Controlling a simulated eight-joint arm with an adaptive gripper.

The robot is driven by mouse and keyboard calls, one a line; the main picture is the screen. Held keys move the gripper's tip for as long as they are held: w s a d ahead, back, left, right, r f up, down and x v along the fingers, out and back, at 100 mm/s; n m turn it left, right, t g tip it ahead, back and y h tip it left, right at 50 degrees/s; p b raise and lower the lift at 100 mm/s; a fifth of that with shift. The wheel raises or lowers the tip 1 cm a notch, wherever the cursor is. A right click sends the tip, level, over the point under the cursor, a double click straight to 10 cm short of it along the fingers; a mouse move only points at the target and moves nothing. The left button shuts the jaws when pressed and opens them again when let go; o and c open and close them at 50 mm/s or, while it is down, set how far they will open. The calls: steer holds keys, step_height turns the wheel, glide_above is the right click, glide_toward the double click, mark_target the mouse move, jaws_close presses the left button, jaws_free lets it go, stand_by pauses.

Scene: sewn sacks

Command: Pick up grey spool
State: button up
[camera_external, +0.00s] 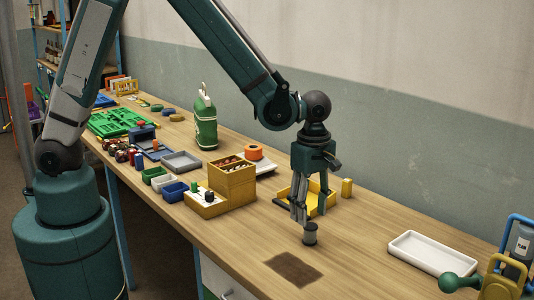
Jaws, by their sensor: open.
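A small grey spool (310,233) stands upright on the wooden bench, right of the middle of the picture. My gripper (304,217) points straight down just above and behind the spool. Its fingers are apart and hold nothing that I can see. The fingertips are close to the top of the spool, and I cannot tell whether they touch it or reach around it.
A yellow tray (326,205) lies just behind my gripper. A yellow block (347,188) stands beside it. A wooden box (232,183) is to the left. A dark brown patch (294,269) lies in front. A white tray (432,255) is at right, with clear bench between.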

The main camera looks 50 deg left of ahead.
mark_target(311, 226)
steer(key=shift+f, duration=1.2)
steer(key=shift+w+d+f, duration=0.1)
steer(key=shift+f, duration=2.5)
steer(key=c, duration=1)
